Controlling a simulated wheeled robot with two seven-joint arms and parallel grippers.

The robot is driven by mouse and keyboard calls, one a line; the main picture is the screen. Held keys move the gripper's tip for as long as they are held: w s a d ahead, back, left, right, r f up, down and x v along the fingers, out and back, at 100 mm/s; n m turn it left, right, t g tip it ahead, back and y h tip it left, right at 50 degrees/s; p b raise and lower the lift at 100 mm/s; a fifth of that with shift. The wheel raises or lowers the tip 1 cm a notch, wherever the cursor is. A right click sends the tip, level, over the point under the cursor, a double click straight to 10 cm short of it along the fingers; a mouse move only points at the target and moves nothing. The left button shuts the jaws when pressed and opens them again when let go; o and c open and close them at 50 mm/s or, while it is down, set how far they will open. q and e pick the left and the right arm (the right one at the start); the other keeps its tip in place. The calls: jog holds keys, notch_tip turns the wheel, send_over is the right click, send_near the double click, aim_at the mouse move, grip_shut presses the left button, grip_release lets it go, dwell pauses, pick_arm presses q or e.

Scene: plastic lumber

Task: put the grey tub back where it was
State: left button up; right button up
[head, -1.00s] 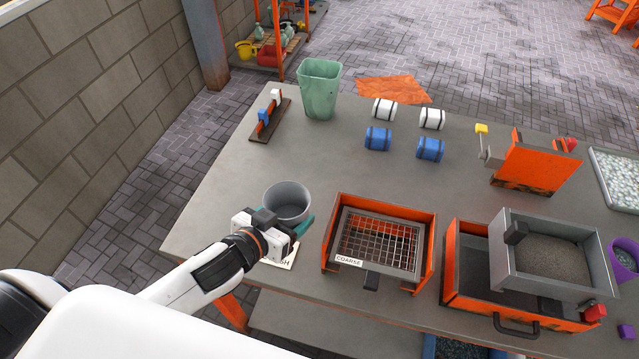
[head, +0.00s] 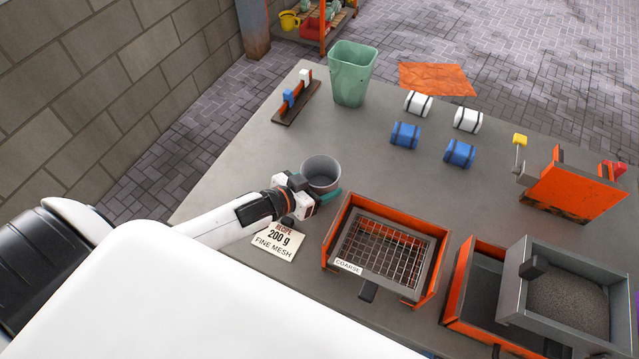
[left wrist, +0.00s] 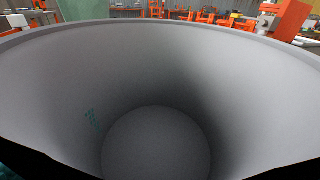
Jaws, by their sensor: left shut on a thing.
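The grey tub (head: 321,171) is round and looks empty, upright at the left part of the table in the head view. My left gripper (head: 325,194) is shut on it from the near side, with teal fingers along its side. Whether the tub touches the table I cannot tell. In the left wrist view the inside of the tub (left wrist: 155,140) fills most of the picture, with a small green mark on its wall. My right gripper is not in view.
A recipe card (head: 278,240) reading "200 g FINE MESH" lies just in front of the tub. An orange tray with a coarse sieve (head: 388,252) stands to the right. A green bin (head: 351,75), a small rack (head: 296,98) and blue and white rolls (head: 404,135) stand farther back.

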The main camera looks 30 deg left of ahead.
pick_arm(q)
jog(key=shift+f, duration=0.35)
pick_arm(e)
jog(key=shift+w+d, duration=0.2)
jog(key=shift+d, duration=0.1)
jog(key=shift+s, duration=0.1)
pick_arm(q)
jog(key=shift+f, duration=0.15)
jog(key=o, duration=1)
jog(key=shift+o, duration=0.2)
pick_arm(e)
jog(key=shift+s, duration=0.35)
